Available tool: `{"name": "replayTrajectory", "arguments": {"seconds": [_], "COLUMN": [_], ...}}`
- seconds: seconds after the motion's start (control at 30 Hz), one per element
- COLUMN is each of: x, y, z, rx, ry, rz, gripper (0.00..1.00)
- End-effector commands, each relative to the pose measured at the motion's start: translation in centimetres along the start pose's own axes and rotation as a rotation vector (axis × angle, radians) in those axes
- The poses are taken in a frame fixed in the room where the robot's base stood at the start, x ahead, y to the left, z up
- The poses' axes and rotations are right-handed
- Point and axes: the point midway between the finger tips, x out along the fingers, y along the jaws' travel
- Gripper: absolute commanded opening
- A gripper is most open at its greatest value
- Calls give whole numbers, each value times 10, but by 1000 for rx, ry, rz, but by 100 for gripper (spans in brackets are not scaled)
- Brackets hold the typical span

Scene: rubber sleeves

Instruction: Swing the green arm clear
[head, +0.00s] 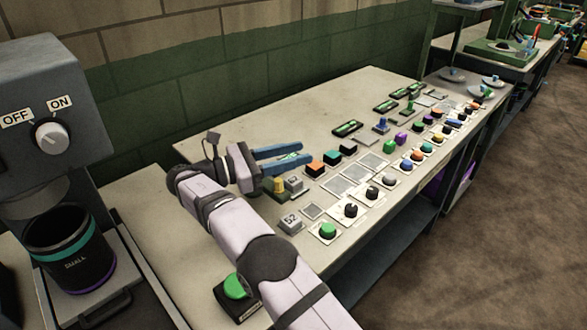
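My gripper (306,152) has two blue fingers spread apart, pointing right over the near part of the bench. A bit of green shows between and behind the fingers, mostly hidden; I cannot tell what it is or whether they touch it. Several dark trays with green bars lie along the bench, one (347,128) just right of my fingertips and another (385,106) farther back. I cannot tell which green part is the task's green arm. A green stand (503,45) with an upright is on the far table.
The bench (220,135) carries several rows of coloured blocks, knobs and square plates. A black box with a green button (235,286) sits beside my arm. A grey machine (45,105) with an OFF/ON knob and a black cup (70,248) stands left. The bench's wall side is clear.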

Motion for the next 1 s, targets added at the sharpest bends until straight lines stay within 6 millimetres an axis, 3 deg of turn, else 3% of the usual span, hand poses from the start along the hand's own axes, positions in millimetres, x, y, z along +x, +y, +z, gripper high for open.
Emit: {"name": "replayTrajectory", "arguments": {"seconds": [0.2,0.53,0.67,0.7,0.77,0.87,1.0], "x": [0,0,4,10,22,59,138], "y": [0,0,0,-1,-3,-11,-41], "z": [19,22,24,26,32,52,109], "rx": [1,-1,0,0,0,12,67], "ry": [-1,-1,-1,-1,-1,2,12], "rz": [0,0,-8,-17,-40,-107,-254], "gripper": [35,35,6,0,0,0,0]}}
